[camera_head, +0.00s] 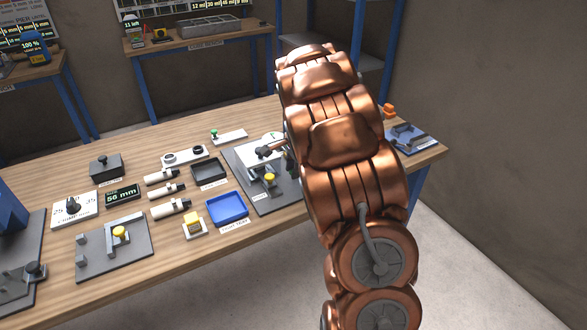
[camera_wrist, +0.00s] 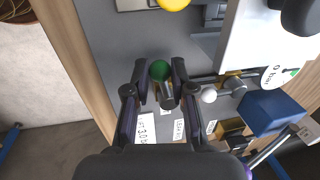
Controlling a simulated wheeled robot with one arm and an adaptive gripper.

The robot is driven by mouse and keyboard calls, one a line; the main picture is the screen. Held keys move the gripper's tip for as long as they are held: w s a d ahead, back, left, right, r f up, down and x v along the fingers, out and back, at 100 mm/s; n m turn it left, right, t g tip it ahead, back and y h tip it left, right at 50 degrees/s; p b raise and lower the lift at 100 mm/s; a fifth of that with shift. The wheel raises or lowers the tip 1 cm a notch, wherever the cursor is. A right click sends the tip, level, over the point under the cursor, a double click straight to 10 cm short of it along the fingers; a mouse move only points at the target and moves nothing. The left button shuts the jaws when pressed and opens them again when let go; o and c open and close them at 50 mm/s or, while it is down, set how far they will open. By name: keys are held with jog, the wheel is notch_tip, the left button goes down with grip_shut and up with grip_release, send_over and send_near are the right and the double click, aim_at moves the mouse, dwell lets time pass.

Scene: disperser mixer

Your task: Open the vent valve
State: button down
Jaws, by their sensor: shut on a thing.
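In the wrist view my gripper (camera_wrist: 162,92) is shut on a small green-knobbed valve handle (camera_wrist: 160,70). The round green knob and its short metal stem sit between the two dark fingertips, over a grey base plate. This looks like the vent valve, but no label naming it is readable. A round gauge (camera_wrist: 277,76) to the right reads about 0 bar. In the head view my copper-coloured arm hides most of the gripper and this handle. The dark base plate (camera_head: 282,198) of the station shows beside the arm.
In the wrist view a yellow knob (camera_wrist: 173,3) is at the top, and a white ball (camera_wrist: 208,95) and a blue block (camera_wrist: 272,111) are to the right. In the head view a blue tray (camera_head: 227,209) and other fixtures crowd the wooden bench left of my arm.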

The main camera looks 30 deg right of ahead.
jog(key=n+b, duration=0.1)
jog(key=s+n+b, duration=0.1)
jog(key=b, duration=0.1)
jog(key=n+b, duration=0.1)
jog(key=n, duration=0.1)
jog(key=shift+s+d+f+y, duration=0.3)
jog(key=shift+s+d+y, duration=0.05)
jog(key=shift+s+y, duration=0.05)
jog(key=n+b, duration=0.1)
jog(key=n, duration=0.1)
jog(key=s+d+n+b, duration=0.1)
jog(key=n+b, duration=0.1)
jog(key=shift+r+y, duration=0.1)
jog(key=shift+y, duration=0.2)
jog(key=n+b, duration=0.1)
jog(key=d+n+b, duration=0.1)
jog(key=n, duration=0.1)
jog(key=shift+s+d+r+g+y, duration=0.1)
jog(key=shift+s+d+g+y, duration=0.2)
jog(key=shift+s+g, duration=0.1)
jog(key=shift+s+d+r+n+g+b, duration=0.15)
jog(key=shift+d+n+b, duration=0.1)
jog(key=shift+n, duration=0.5)
jog(key=shift+d+f+n+g+b, duration=0.1)
jog(key=shift+d+n+b, duration=0.15)
jog(key=shift+n, duration=0.55)
jog(key=shift+s+d+r+n+g+b, duration=0.15)
jog(key=shift+d+n, duration=0.15)
jog(key=shift+n, duration=0.45)
